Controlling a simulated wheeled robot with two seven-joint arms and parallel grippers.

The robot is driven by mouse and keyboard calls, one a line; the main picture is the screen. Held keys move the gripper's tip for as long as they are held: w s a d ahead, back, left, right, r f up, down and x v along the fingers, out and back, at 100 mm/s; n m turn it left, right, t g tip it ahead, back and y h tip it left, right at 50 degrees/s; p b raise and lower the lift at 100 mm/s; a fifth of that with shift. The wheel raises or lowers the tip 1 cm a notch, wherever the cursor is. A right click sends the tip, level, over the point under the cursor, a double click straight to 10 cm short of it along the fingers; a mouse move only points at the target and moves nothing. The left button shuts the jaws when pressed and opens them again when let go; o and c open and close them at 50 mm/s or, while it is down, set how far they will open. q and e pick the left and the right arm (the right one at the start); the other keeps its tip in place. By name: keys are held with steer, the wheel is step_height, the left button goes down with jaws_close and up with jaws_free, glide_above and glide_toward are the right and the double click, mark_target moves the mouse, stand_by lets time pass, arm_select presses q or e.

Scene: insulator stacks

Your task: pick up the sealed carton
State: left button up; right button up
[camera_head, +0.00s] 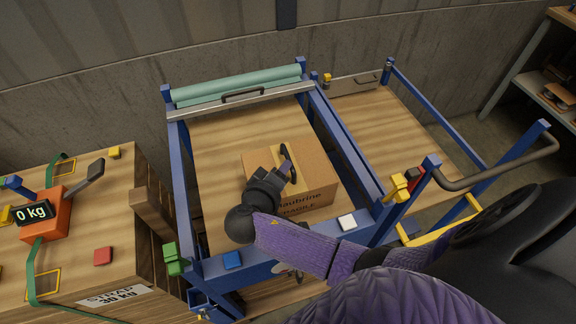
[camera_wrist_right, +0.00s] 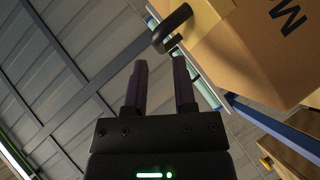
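The sealed carton (camera_head: 321,181) is a brown box with a paler tape strip and dark print on its front. It sits on the wooden bed of the blue-framed bench. A black loop handle (camera_head: 293,168) stands on its top. My right gripper (camera_head: 283,160) is over the carton's top, close to the handle. In the right wrist view, its two dark purple fingers (camera_wrist_right: 160,82) are apart with nothing between them. The handle (camera_wrist_right: 172,30) is just beyond the fingertips there, and the carton (camera_wrist_right: 272,45) fills the upper right. Contact cannot be told. My left gripper is not in view.
Blue rails (camera_head: 346,150) and a green roll (camera_head: 238,85) border the bed. At left, a wooden crate (camera_head: 128,220) bears an orange scale reading 0 kg (camera_head: 43,214) and green straps. A grey tube handle (camera_head: 500,172) juts out at right. The bed behind the carton is clear.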

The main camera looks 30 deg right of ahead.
mark_target(288, 156)
steer(key=x, duration=0.3)
steer(key=b+x, duration=0.1)
steer(key=x, duration=0.2)
steer(key=shift+w+r, duration=0.1)
steer(key=shift+w, duration=0.2)
steer(key=shift+a, duration=0.1)
jaws_close()
steer(key=shift+r, duration=0.1)
stand_by(0.7)
